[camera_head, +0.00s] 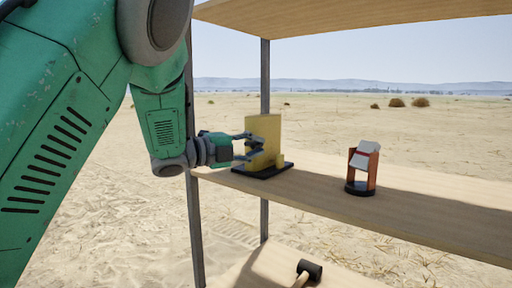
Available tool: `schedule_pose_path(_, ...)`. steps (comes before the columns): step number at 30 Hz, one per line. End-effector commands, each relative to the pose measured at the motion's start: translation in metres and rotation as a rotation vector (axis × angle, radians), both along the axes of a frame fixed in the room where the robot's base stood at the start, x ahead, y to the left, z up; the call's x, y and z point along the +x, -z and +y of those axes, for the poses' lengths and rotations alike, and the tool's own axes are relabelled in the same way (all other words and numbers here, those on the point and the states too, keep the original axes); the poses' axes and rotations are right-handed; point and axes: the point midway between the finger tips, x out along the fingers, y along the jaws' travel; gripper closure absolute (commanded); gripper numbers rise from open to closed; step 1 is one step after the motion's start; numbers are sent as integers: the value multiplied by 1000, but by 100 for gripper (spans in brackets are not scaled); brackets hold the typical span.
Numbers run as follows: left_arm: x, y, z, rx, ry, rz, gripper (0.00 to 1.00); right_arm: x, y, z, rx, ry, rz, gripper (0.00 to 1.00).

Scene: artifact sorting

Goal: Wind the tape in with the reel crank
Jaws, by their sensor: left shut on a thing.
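A yellow upright block-like device on a black base (268,130) stands on the middle shelf, close to the shelf's left end. It seems to be the tape reel, but no tape can be made out. My left gripper (254,149) is at the device's left front face, shut on a small part there, which seems to be the crank. The fingers hide most of that part. My right gripper does not show.
A red-brown stand holding a tilted white and red piece (364,164) is on the wooden shelf (420,212) to the right. A black-headed mallet (309,269) lies on the lower board. Dark posts (265,80) and an upper board (350,14) frame the shelf. Shelf space between the two objects is clear.

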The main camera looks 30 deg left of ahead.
Motion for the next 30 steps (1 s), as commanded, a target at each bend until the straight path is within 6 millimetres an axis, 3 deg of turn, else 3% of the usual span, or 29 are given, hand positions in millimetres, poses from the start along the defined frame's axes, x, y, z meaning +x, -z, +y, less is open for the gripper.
schedule_pose_path(9,0,5,0,96,-1,-8,100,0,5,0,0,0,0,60)
schedule_pose_path(23,0,5,0,107,-1,-11,100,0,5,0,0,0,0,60)
schedule_pose_path(24,0,5,0,107,-1,-11,80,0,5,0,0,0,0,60)
schedule_pose_path(25,0,5,0,107,-1,-11,70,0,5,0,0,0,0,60)
schedule_pose_path(30,0,5,0,106,0,-10,68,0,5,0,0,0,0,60)
